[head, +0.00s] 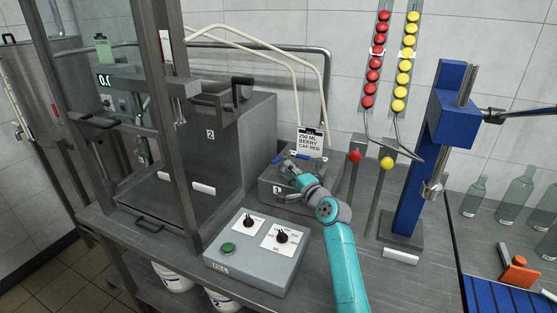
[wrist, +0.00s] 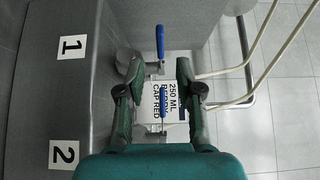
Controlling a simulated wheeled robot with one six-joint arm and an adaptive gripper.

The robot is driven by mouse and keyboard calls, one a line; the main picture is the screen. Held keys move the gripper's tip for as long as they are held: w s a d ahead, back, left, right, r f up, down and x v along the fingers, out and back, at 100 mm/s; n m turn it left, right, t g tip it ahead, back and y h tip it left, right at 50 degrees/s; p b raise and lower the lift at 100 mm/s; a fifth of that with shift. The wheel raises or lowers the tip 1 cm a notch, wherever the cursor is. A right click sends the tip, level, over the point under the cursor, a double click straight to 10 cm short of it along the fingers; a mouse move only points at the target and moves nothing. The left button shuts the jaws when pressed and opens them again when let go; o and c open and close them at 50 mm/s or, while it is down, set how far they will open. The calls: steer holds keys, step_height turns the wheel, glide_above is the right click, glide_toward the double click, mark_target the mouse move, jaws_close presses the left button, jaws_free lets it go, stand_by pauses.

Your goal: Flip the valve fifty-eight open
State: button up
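Two blue valve levers show behind my gripper. In the head view one blue lever (head: 277,158) is at the left and a second blue lever (head: 303,155) sits just below the sign. In the wrist view one lever (wrist: 159,42) stands above the fingertips beside a grey fitting, and the other (wrist: 163,110) lies between the fingers. I cannot read a number fifty-eight on either. My gripper (wrist: 159,70) is open, with nothing clasped between its fingers. In the head view my gripper (head: 291,180) is over the small grey box; its fingertips are hard to make out.
A sign reading 250 ML BERRY CAP RED (head: 310,141) stands behind. A large grey box (head: 240,135) is at left, a control box (head: 255,251) with knobs in front. Red-knobbed (head: 355,157) and yellow-knobbed (head: 387,163) rods and a blue press (head: 412,190) are at right.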

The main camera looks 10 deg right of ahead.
mark_target(277, 159)
steer(key=x, duration=0.8)
steer(key=shift+a+f, duration=0.1)
jaws_close()
